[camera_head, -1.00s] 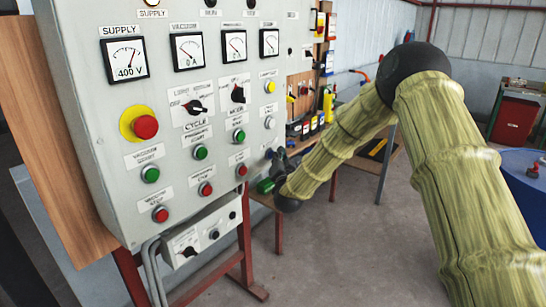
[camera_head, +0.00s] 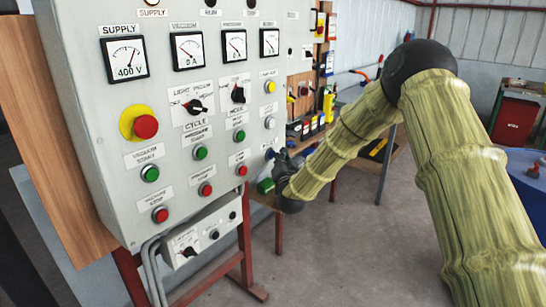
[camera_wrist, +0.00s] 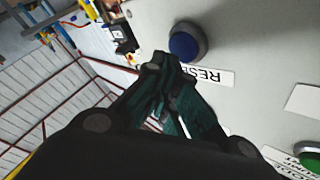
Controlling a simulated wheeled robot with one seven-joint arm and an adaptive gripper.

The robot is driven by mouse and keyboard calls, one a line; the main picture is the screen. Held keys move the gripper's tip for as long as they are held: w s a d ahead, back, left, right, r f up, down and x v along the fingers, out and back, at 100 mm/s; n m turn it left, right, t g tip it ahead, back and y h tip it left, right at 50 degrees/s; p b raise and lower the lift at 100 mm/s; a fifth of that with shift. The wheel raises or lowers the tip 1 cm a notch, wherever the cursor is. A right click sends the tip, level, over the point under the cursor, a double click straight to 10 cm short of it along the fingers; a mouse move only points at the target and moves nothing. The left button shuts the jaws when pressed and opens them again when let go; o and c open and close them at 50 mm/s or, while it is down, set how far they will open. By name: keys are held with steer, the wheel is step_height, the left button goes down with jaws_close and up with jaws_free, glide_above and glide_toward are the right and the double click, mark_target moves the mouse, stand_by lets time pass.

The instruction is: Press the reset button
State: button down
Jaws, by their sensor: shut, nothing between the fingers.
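The reset button is a blue round button (camera_wrist: 186,43) in a dark collar on the grey panel, beside a white label (camera_wrist: 208,76) whose visible letters read "RESE". In the head view the blue button (camera_head: 269,153) shows at the lower right edge of the panel face, just left of my gripper. My gripper (camera_wrist: 160,62) is shut and empty, its dark fingertips close to the button's collar. In the wrist view the tips lie beside the button, and it looks unpressed by them. I cannot tell the exact gap. In the head view my gripper (camera_head: 279,158) is small and dark.
The panel (camera_head: 105,100) carries gauges, switches and several other buttons, including a red emergency button (camera_head: 145,126) on yellow. A green button (camera_wrist: 310,160) shows at the wrist view's lower right. Open floor (camera_head: 335,255) lies below my arm. A blue drum (camera_head: 525,180) stands at right.

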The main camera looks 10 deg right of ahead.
steer(key=shift+s+d, duration=0.2)
steer(key=s+d, duration=0.1)
steer(key=s, duration=0.1)
steer(key=s+d, duration=0.1)
steer(key=d, duration=0.1)
steer(key=shift+s, duration=0.4)
stand_by(0.3)
stand_by(0.4)
steer(key=s+a+f+n+g+y, duration=0.1)
steer(key=s+a+f+n+g, duration=0.15)
steer(key=s+f, duration=0.7)
steer(key=s+a+f+n+g+y, duration=0.15)
steer(key=s+f+g, duration=0.4)
steer(key=f, duration=0.75)
steer(key=s+a+f+n+g+y, duration=0.1)
steer(key=s+a+f+g, duration=0.1)
steer(key=s+f, duration=0.85)
steer(key=s+f+n+g, duration=0.1)
steer(key=s+f+g, duration=0.2)
steer(key=s, duration=0.9)
steer(key=s+f+n+g, duration=0.1)
steer(key=s+f+g, duration=0.2)
steer(key=s, duration=0.9)
steer(key=s+f+n+g+h, duration=0.1)
steer(key=s+f+g, duration=0.2)
steer(key=s, duration=0.9)
step_height(320, 180, down, 3)
steer(key=shift+d+f, duration=0.2)
steer(key=shift+d, duration=0.1)
